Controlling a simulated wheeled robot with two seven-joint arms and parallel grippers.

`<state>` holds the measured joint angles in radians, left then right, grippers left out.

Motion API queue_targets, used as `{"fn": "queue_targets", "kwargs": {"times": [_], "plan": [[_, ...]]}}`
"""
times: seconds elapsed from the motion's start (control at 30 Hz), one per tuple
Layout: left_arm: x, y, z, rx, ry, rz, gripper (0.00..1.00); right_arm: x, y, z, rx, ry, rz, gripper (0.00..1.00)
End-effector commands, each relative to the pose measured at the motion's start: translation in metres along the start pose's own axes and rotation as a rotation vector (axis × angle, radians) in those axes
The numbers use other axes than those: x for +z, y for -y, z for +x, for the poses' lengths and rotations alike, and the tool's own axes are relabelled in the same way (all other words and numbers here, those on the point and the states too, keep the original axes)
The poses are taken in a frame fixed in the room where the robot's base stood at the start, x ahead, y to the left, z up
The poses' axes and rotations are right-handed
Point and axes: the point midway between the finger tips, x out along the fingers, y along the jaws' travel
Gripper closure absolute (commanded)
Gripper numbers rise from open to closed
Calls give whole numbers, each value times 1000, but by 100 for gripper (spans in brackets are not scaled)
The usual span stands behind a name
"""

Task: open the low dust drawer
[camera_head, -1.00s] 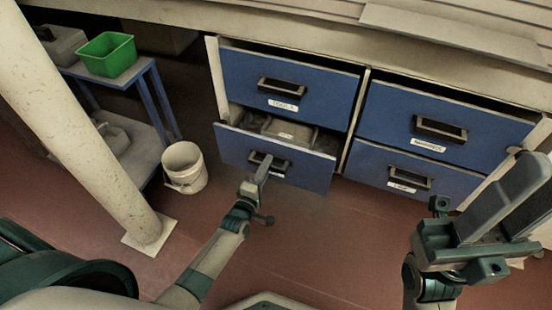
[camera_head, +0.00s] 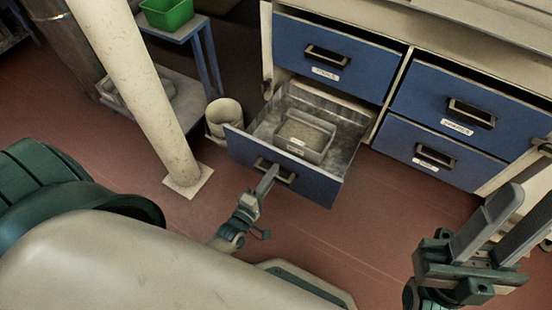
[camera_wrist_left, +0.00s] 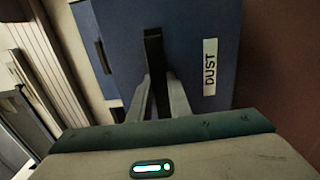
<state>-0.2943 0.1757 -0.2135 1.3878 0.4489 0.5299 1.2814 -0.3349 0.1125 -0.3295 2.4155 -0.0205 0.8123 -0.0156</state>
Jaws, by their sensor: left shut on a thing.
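The low dust drawer (camera_head: 312,183) is the lower left blue drawer, pulled well out, with its grey inside showing. Its front (camera_wrist_left: 205,25) carries a "DUST" label in the left wrist view. My left gripper (camera_head: 268,178) is shut on the drawer's dark handle (camera_head: 285,175); the left wrist view shows the handle (camera_wrist_left: 153,50) between the two fingers (camera_wrist_left: 158,98). A small grey tray (camera_head: 305,138) with pale contents sits inside the drawer. My right gripper (camera_head: 527,200) is open and empty at the right, apart from the drawers.
The upper left drawer (camera_head: 330,50) and the two right drawers, upper (camera_head: 465,90) and lower (camera_head: 425,150), look closed. A pale bucket (camera_head: 224,118) stands close to the open drawer's left. A pale post (camera_head: 140,90) and a blue stand with a green bin (camera_head: 168,14) are farther left.

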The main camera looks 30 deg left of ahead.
Motion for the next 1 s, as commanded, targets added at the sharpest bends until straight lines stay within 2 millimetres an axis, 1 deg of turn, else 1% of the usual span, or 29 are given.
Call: {"fn": "queue_targets", "kwargs": {"times": [0.4, 0.43, 0.47, 0.5, 0.83, 1.0], "plan": [[0, 1, -2, -1, 0, 1, 100, 2, 1, 0, 1, 9, 2, 69], [0, 1, -2, -1, 0, 1, 76, 2, 1, 0, 1, 9, 2, 69], [0, 1, -2, -1, 0, 1, 69, 2, 1, 0, 1, 9, 2, 69], [0, 1, -2, -1, 0, 0, 64, 2, 1, 0, 1, 9, 2, 69], [0, -1, -2, 0, 0, 0, 64, 1, 1, 0, 1, 9, 2, 69], [0, -9, -2, 1, 0, -1, 64, 4, 1, 4, 1, 25, 3, 69]]}}
